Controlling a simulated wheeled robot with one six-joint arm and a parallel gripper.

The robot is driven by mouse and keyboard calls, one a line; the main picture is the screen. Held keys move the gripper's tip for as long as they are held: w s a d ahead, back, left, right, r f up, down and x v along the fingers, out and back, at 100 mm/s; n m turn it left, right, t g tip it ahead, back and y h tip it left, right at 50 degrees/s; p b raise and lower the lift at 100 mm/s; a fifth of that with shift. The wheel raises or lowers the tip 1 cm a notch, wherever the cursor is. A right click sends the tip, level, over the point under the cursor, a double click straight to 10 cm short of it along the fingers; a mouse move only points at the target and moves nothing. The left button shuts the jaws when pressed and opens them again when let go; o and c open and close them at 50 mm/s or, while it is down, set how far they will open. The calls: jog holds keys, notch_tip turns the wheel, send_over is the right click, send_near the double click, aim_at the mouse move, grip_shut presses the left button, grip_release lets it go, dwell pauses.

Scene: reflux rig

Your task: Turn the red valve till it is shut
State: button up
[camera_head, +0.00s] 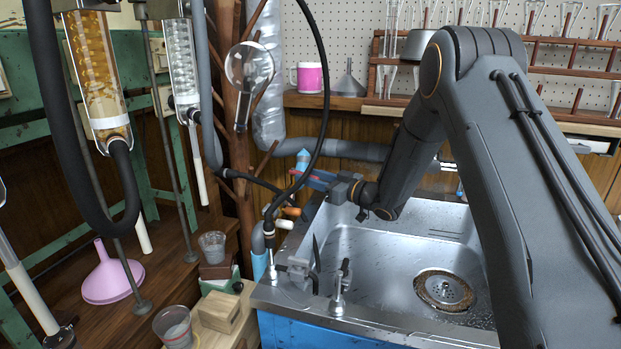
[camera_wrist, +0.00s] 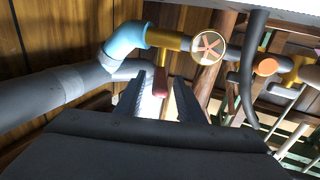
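The red valve handle (camera_wrist: 160,82) is a short red lever hanging from a brass valve body (camera_wrist: 168,40) on a pipe with a light-blue elbow (camera_wrist: 125,40) in the wrist view. My gripper (camera_wrist: 168,88) is open, with its two dark fingers pointing at the valve. The red handle shows between the fingers, closer to the left one; I cannot tell whether it touches. In the head view the red handle (camera_head: 297,172) shows at the tips of my gripper (camera_head: 312,178), partly hidden by it, above the sink's back left corner.
A round handwheel with red spokes (camera_wrist: 208,48) and an orange knob (camera_wrist: 267,66) sit right of the valve. A grey pipe (camera_head: 350,150) runs along the back wall. The steel sink (camera_head: 380,260) lies below my arm. Black hoses (camera_head: 322,90) hang close to my gripper.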

jog(key=v, duration=0.7)
jog(key=shift+s+d, duration=0.25)
jog(key=shift+d, duration=0.05)
jog(key=shift+s, duration=0.15)
jog(key=c, duration=0.7)
jog(key=shift+s+a+n, duration=0.2)
jog(key=shift+s+n, duration=0.05)
jog(key=shift+n, duration=0.25)
grip_shut()
jog(key=s+a+n+t+h+p, duration=0.1)
jog(key=s+a+n+t+h, duration=0.15)
jog(key=s+n, duration=0.9)
jog(key=w+a+n, duration=0.1)
jog(key=w, duration=0.2)
jog(key=w+a, duration=0.2)
jog(key=w, duration=0.1)
jog(key=w+a+n, duration=0.1)
jog(key=w+a, duration=0.1)
jog(key=w, duration=0.1)
jog(key=shift+f+n+t+h, duration=0.2)
jog(key=shift+n+t+h, duration=0.05)
jog(key=shift+n+t, duration=0.1)
jog(key=shift+w+d+p, duration=0.15)
jog(key=shift+w+d, duration=0.45)
jog(key=shift+w, duration=0.3)
jog(key=shift+w+d+p, duration=0.15)
jog(key=shift+w+d, duration=0.45)
jog(key=shift+w, duration=0.25)
